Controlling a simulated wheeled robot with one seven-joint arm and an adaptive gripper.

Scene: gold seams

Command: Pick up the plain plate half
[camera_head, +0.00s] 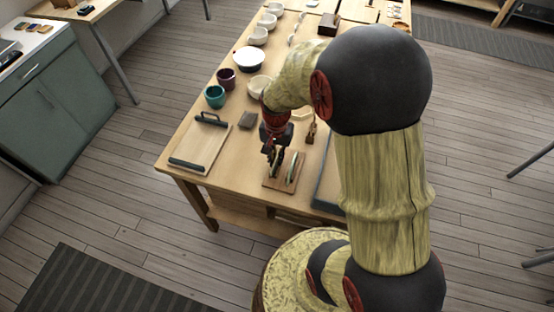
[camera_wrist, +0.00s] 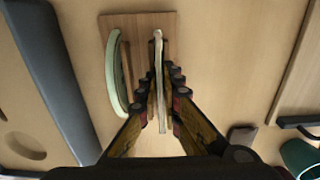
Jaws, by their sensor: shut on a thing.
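Two plate halves stand on edge in a small wooden rack (camera_head: 269,184), which also shows in the wrist view (camera_wrist: 145,22). One pale green half (camera_wrist: 111,75) stands free at the left in the wrist view; in the head view it is the right one (camera_head: 292,167). The other half (camera_wrist: 158,70) is seen edge-on between the fingers of my gripper (camera_wrist: 162,95). My gripper (camera_head: 274,152) points down over the rack and is shut on this half. Its faces are mostly hidden, so I cannot tell whether it is plain. It appears still at the rack.
A teal cup (camera_head: 215,96), a purple cup (camera_head: 226,79) and several bowls stand farther back. A grey-edged tray (camera_head: 328,180) lies close right of the rack.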

